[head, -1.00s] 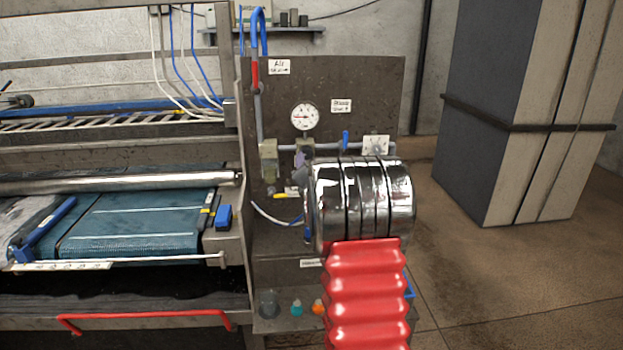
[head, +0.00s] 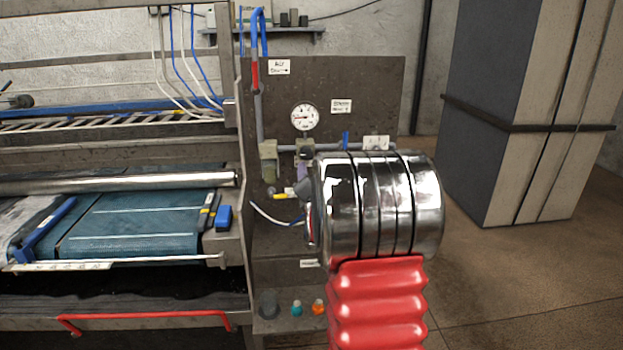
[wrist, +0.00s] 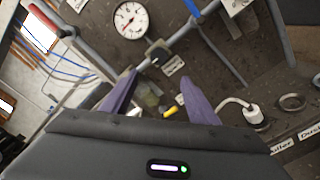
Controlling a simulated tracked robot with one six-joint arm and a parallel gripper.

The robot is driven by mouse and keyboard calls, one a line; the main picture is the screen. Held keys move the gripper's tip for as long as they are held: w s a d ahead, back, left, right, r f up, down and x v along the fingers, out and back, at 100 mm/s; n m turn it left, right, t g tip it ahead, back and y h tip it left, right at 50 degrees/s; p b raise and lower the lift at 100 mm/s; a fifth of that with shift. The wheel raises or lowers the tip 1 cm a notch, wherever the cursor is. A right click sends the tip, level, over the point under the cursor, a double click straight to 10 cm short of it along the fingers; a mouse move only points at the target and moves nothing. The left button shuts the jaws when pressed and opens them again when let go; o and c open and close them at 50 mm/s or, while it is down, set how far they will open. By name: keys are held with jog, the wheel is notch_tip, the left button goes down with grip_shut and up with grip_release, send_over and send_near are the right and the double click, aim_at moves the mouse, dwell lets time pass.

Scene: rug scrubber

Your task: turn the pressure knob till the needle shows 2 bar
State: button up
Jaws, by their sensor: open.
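The round white pressure gauge (head: 305,117) is on the dark panel in the head view. It also shows at the top of the wrist view (wrist: 131,20). Its needle is too small to read surely. The dark knob (head: 305,152) sits just below the gauge, on the grey pipe. In the wrist view the dark knob (wrist: 158,52) lies ahead of the fingertips, apart from them. My gripper (wrist: 158,77) is open, its two purple fingers spread with nothing gripped between them. In the head view my wrist hides most of the gripper and the panel's lower right.
A blue lever (head: 346,140) stands on the pipe right of the knob. A yellow-handled part (wrist: 169,112) shows between the fingers, lower down. White labels (head: 341,106) are on the panel. The conveyor machine (head: 130,225) is at left, and a tall wrapped block (head: 520,110) at right.

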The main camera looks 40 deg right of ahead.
jog(key=s+a+r+m+g+y, duration=0.1)
jog(key=s+a+m+g+y, duration=0.25)
jog(key=a, duration=0.95)
jog(key=s+a+r+m+y, duration=0.1)
jog(key=s+a+m+y, duration=0.4)
jog(key=a, duration=0.7)
jog(key=s+a+f+m+g, duration=0.2)
jog(key=s+a, duration=0.3)
jog(key=s, duration=0.3)
jog(key=s+a+f+m+g+y, duration=0.1)
jog(key=s+a+f+m, duration=0.1)
jog(key=s+a+m, duration=0.3)
jog(key=s+a+f+m+g, duration=0.2)
jog(key=s+a+m, duration=0.2)
jog(key=s+a, duration=0.3)
jog(key=s, duration=0.3)
jog(key=shift+s+g, duration=0.35)
jog(key=shift+s, duration=0.05)
jog(key=shift+y, duration=0.25)
jog(key=shift+c, duration=0.4)
